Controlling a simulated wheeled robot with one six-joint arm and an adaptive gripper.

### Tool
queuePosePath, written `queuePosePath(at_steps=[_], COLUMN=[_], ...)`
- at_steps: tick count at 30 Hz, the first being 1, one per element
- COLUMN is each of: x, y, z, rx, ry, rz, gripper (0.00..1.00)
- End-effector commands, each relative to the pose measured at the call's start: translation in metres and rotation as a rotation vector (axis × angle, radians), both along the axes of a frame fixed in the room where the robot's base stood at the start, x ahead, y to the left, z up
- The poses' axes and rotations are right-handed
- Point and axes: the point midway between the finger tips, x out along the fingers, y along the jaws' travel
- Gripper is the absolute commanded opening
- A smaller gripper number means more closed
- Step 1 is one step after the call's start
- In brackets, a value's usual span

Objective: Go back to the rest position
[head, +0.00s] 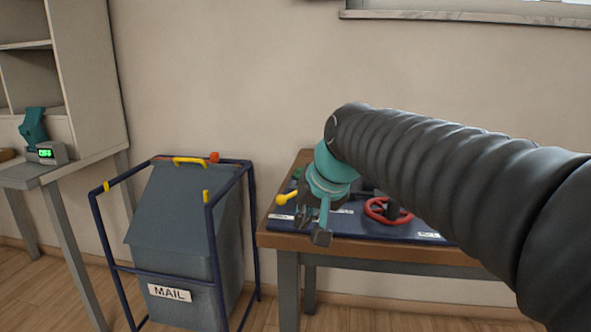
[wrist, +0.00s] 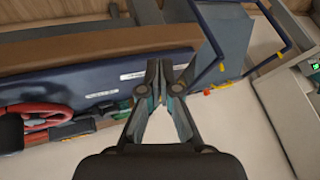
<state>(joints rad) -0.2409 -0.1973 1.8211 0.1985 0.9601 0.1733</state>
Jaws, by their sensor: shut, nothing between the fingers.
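My gripper (wrist: 160,72) shows in the wrist view with its fingertips together and nothing between them. In the head view my gripper (head: 305,215) hangs at the end of my dark ribbed arm, over the left part of the small table. Behind and below it lies a dark blue board (head: 345,228) with white labels. The board also shows in the wrist view (wrist: 60,86), to the left of my fingers. My arm hides much of the table's right side and back.
A red ring-shaped part (head: 388,211) and a yellow handle (head: 287,198) are on the board. The wooden table (head: 290,241) stands by the wall. A grey MAIL bin (head: 180,240) in a blue frame stands left of it. A desk with shelves (head: 85,160) is further left.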

Motion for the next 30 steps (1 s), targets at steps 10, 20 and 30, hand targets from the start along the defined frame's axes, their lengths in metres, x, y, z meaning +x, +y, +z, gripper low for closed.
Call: queuePosePath(at_steps=[10, 20, 30], x=[-0.122, -0.201, -0.204], y=[-0.09, -0.138, -0.145], z=[-0.107, -0.152, -0.144], rx=[-0.231, -0.292, -0.289], ry=[0.056, 0.046, 0.017], rz=[0.044, -0.038, -0.073], gripper=[0.0, 0.0, 0.0])
